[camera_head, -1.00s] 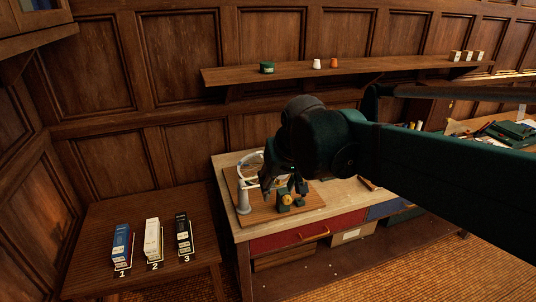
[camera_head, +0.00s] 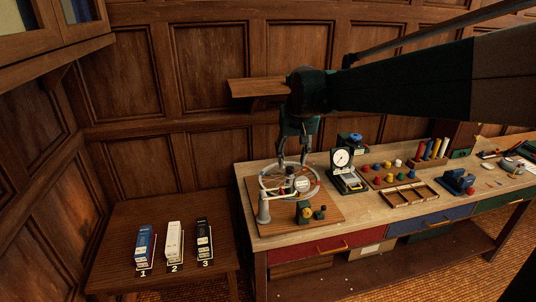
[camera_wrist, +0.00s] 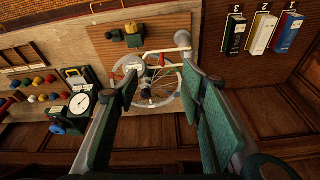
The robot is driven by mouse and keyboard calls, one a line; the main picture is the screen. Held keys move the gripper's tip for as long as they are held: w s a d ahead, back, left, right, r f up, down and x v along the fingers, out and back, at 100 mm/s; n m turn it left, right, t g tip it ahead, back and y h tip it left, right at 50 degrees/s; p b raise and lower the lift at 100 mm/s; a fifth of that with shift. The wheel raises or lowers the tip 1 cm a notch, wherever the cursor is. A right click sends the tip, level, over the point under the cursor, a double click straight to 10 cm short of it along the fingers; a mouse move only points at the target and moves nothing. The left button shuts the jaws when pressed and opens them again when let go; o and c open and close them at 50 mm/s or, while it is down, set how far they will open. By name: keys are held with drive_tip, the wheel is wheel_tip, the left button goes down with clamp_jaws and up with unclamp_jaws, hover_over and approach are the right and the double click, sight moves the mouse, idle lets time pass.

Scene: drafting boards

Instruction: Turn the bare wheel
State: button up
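The bare wheel is a pale, thin-rimmed spoked wheel (camera_head: 263,184) on a brown wooden board (camera_head: 333,212) at the left end of the bench. It also shows in the wrist view (camera_wrist: 160,104), between and beyond my fingers. A grey post (camera_head: 264,212) stands at its front left, and a small white label and red parts show near its middle. My gripper (camera_head: 292,163) points down at the wheel's far side. Its two fingers are spread apart in the wrist view (camera_wrist: 161,76), with nothing held between them. I cannot tell whether a fingertip touches the rim.
A dial gauge (camera_head: 342,158) stands to the right, near several coloured knobs. Numbered boxes, blue (camera_head: 143,244), white (camera_head: 174,240) and black (camera_head: 203,239), stand on the low left table. A wall shelf (camera_head: 258,88) is behind.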

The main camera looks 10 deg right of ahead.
drive_tip(key=w+d+f+g+p, duration=0.1)
drive_tip(key=w+d+f, duration=0.1)
drive_tip(key=w, duration=0.5)
drive_tip(key=w+d+f+g+p, duration=0.1)
drive_tip(key=w+d+f, duration=0.1)
drive_tip(key=w, duration=0.5)
drive_tip(key=m+g+p, duration=0.1)
drive_tip(key=p, duration=0.2)
approach(290, 167)
drive_tip(key=shift+s+a+f, duration=0.1)
drive_tip(key=shift+s+f, duration=0.05)
drive_tip(key=shift+s, duration=0.05)
drive_tip(key=shift+w+f, duration=0.45)
drive_tip(key=shift+f, duration=0.15)
drive_tip(key=shift+f, duration=0.2)
drive_tip(key=shift+f, duration=3.7)
drive_tip(key=shift+c, duration=0.7)
drive_tip(key=shift+d, duration=0.25)
drive_tip(key=c, duration=1.1)
